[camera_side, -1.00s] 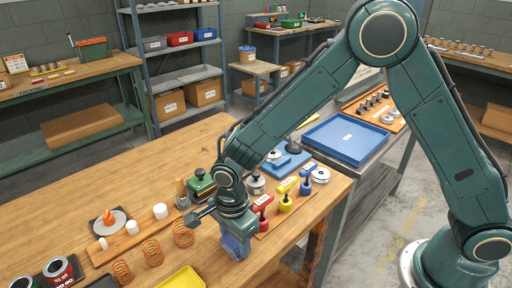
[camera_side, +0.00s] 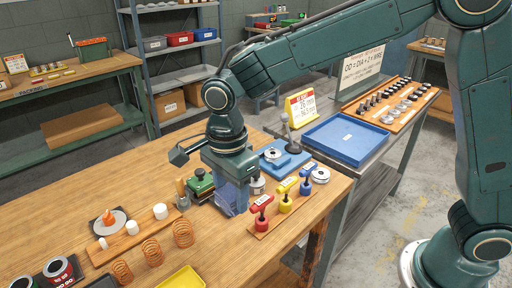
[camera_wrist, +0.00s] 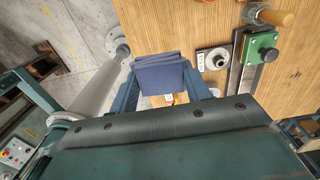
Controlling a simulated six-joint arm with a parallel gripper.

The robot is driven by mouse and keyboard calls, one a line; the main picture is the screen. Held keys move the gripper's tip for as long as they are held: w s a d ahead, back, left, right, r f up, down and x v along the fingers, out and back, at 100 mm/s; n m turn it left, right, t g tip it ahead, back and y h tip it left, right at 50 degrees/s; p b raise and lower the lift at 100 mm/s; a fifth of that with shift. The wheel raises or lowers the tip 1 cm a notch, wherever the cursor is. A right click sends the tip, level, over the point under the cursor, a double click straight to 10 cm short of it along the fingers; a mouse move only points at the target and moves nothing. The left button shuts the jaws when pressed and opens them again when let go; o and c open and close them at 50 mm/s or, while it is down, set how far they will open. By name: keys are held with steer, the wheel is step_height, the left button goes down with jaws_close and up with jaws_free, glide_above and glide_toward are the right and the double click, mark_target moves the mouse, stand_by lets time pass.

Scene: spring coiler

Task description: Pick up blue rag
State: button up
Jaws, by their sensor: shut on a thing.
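The blue rag (camera_wrist: 160,75) is folded and sits between the two fingers of my gripper (camera_wrist: 163,88) in the wrist view. My gripper (camera_side: 229,197) is shut on it. In the side view the rag (camera_side: 224,203) shows as a blue-purple patch at the fingers, partly hidden by them. The gripper points down over the wooden bench (camera_side: 130,175), beside the green-topped device and left of the red-handled tool. The side view does not clearly show how far the rag is above the bench.
A green-topped device (camera_side: 201,183) and a board with red, yellow and blue tools (camera_side: 285,204) stand close to the gripper. Coil springs (camera_side: 152,252) and a yellow tray (camera_side: 182,279) lie at front left. A blue tray (camera_side: 347,138) sits on a cart behind, at right.

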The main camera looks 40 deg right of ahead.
mark_target(231, 193)
steer(key=shift+r, duration=2.7)
steer(key=shift+r, duration=0.15)
steer(key=shift+r, duration=1.8)
steer(key=shift+w, duration=0.1)
steer(key=w+d+f+m, duration=0.2)
steer(key=w+d+f, duration=0.2)
steer(key=d, duration=0.6)
steer(key=w+d+f+m, duration=0.2)
steer(key=w+d+f, duration=0.3)
steer(key=d, duration=0.5)
steer(key=w+d+f+m, duration=0.2)
steer(key=w+d+f, duration=0.2)
steer(key=w+d, duration=0.4)
steer(key=shift+w+d+f, duration=0.15)
steer(key=shift+d+f, duration=0.05)
steer(key=shift+d, duration=0.6)
steer(key=shift+w+d+f, duration=0.15)
steer(key=shift+d, duration=0.75)
